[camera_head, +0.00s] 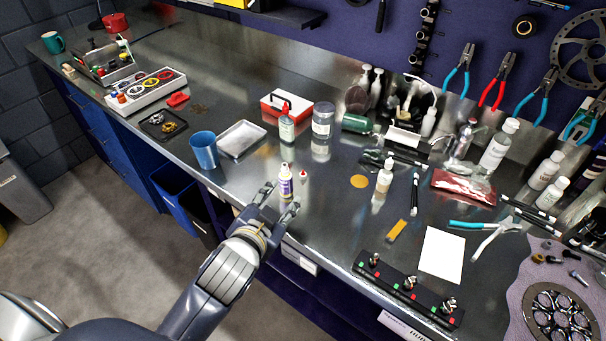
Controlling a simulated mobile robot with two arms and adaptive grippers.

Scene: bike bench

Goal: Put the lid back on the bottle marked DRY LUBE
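A small bottle (286,182) with a purple and yellow label and a pale top stands upright near the bench's front edge. Its lettering is too small to read. A small red lid (303,175) lies on the bench just right of it, apart from the bottle. My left gripper (281,199) is open, its fingers spread at the near side of the bottle's base. I cannot tell whether they touch it. Nothing is visibly held. My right gripper is not in view.
A blue cup (204,150) and a metal tray (242,139) stand left. A red-capped bottle (286,127) and grey jar (322,121) stand behind. A white bottle (384,176) stands right, past a yellow disc (359,181).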

